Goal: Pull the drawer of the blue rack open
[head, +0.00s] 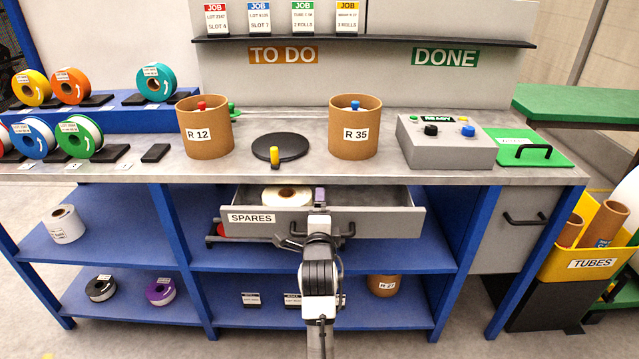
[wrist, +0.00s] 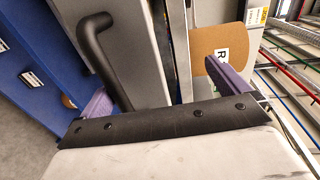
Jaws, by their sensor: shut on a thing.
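The grey SPARES drawer (head: 385,222) of the blue rack (head: 172,225) stands partly open under the worktop, with a white roll (head: 287,195) inside. Its black bar handle (head: 294,236) is on the front and is partly hidden behind my arm. My gripper (head: 319,212) is at the middle of the drawer front. One purple finger shows behind the front's top edge, inside the drawer. In the wrist view the fingers of my gripper (wrist: 165,92) stand on either side of the drawer front (wrist: 135,55), with the handle (wrist: 97,45) by the left finger. The exact contact is hidden.
Above, the worktop (head: 300,172) carries cardboard tubs R 12 (head: 205,140) and R 35 (head: 354,140), a black disc (head: 280,148) and a grey control box (head: 446,150). A second grey drawer (head: 505,240) is shut at the right. Rack shelves lie below.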

